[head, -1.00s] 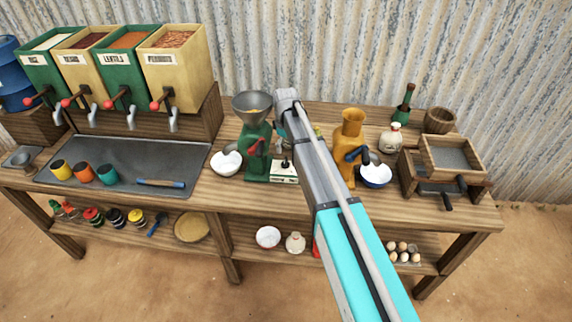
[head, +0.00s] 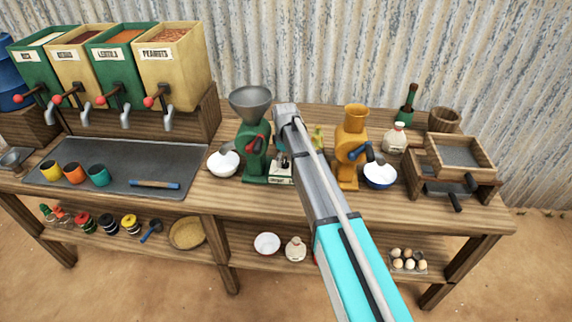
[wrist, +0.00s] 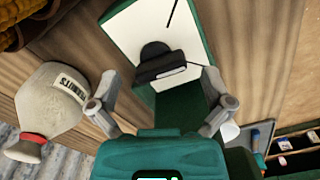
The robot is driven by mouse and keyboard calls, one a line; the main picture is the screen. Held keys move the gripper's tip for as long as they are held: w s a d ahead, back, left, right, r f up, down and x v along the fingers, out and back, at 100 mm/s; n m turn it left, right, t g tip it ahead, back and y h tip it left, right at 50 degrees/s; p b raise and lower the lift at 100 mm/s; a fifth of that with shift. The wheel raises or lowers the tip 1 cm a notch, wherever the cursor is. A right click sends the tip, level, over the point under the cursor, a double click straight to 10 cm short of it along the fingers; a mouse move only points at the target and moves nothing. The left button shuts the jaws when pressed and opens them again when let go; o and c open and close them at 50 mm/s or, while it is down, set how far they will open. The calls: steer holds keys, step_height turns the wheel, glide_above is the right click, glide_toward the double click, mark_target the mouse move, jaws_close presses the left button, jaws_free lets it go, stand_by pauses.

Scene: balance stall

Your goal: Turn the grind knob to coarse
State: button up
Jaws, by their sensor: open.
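The grind knob (wrist: 162,64) is black with a pale bar along its grip. It sits on a white dial plate (wrist: 133,30) with a black line, on the green grinder, in the wrist view. My gripper (wrist: 158,92) is open, its fingers apart to either side of the knob's lower end. I cannot tell whether either finger touches it. In the head view the green grinder (head: 253,140) stands mid-bench with a grey hopper and a red-handled crank. My arm covers the area just right of it and hides most of the gripper.
An orange grinder (head: 351,140) stands right of my arm, with a blue-rimmed bowl (head: 381,184) beside it. A white bowl (head: 213,171) sits left of the green grinder.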

steer(key=shift+f, duration=0.35)
steer(key=c, duration=1)
steer(key=shift+c, duration=0.2)
stand_by(0.6)
steer(key=o, duration=1)
steer(key=shift+o, duration=0.2)
steer(key=shift+c, duration=0.3)
